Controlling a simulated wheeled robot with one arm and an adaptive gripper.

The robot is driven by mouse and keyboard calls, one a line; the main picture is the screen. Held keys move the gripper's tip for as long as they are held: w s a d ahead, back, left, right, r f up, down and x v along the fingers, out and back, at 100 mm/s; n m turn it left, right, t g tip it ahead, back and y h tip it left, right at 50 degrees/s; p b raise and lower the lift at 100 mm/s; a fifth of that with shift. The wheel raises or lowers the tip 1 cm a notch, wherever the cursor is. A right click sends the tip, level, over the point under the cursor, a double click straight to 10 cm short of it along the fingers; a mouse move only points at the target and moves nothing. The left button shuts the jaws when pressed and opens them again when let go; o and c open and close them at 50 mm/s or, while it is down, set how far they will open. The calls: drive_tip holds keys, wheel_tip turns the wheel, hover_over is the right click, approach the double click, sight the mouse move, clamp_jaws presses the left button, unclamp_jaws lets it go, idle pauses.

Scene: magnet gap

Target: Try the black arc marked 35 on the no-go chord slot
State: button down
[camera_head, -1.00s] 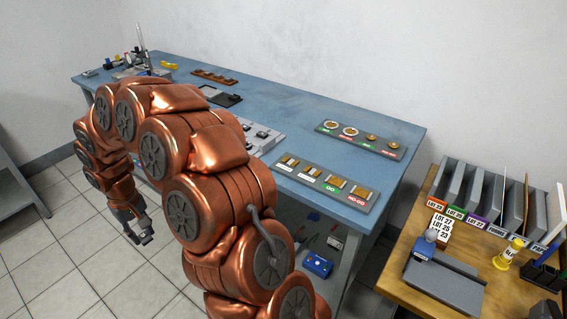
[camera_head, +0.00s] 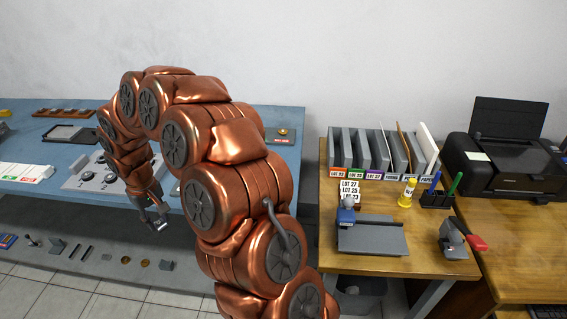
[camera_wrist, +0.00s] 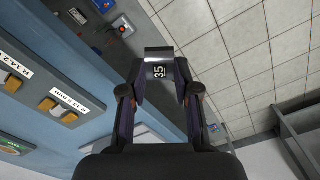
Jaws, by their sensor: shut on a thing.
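My gripper (camera_wrist: 160,92) is shut on the black arc marked 35 (camera_wrist: 160,72). The arc sits crosswise between the fingertips, its white 35 facing the wrist camera. In the head view my gripper (camera_head: 155,212) hangs at the front edge of the blue bench, and the arc is too small there to make out clearly. In the wrist view brass gauge pieces (camera_wrist: 47,104) with white labels lie on the bench at the left. A dark plate with a green label (camera_wrist: 12,146) shows at the lower left edge. I cannot pick out the no-go chord slot; my arm hides much of the bench.
The blue bench (camera_head: 30,170) has a lower shelf (camera_head: 75,255) with small parts. A dark plate with a brass round (camera_head: 283,133) shows right of my arm. A wooden table (camera_head: 410,262) with lot files (camera_head: 350,150) and a printer (camera_head: 505,160) stands at the right.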

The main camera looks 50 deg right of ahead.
drive_tip(key=s+d+r+n, duration=0.1)
drive_tip(key=d, duration=0.5)
drive_tip(key=s+d+r+n, duration=0.1)
drive_tip(key=s+d, duration=0.1)
drive_tip(key=d, duration=0.4)
drive_tip(key=s+d+r+n, duration=0.1)
drive_tip(key=d+r, duration=0.1)
drive_tip(key=d, duration=0.4)
drive_tip(key=shift+s+d+p, duration=0.25)
drive_tip(key=shift+s+p, duration=0.15)
drive_tip(key=s+d+n, duration=0.1)
drive_tip(key=s+d, duration=0.2)
drive_tip(key=d, duration=0.1)
drive_tip(key=s+d+r+n, duration=0.1)
drive_tip(key=s+d, duration=0.2)
drive_tip(key=d, duration=0.1)
drive_tip(key=s+d+r+n, duration=0.1)
drive_tip(key=s+d, duration=0.2)
drive_tip(key=d, duration=0.1)
drive_tip(key=shift+d+r+n, duration=0.1)
drive_tip(key=shift+d+n, duration=0.1)
drive_tip(key=shift+n, duration=0.1)
drive_tip(key=shift+f+b, duration=1.35)
drive_tip(key=shift+f, duration=1.4)
drive_tip(key=c, duration=0.8)
unclamp_jaws()
drive_tip(key=shift+o, duration=0.2)
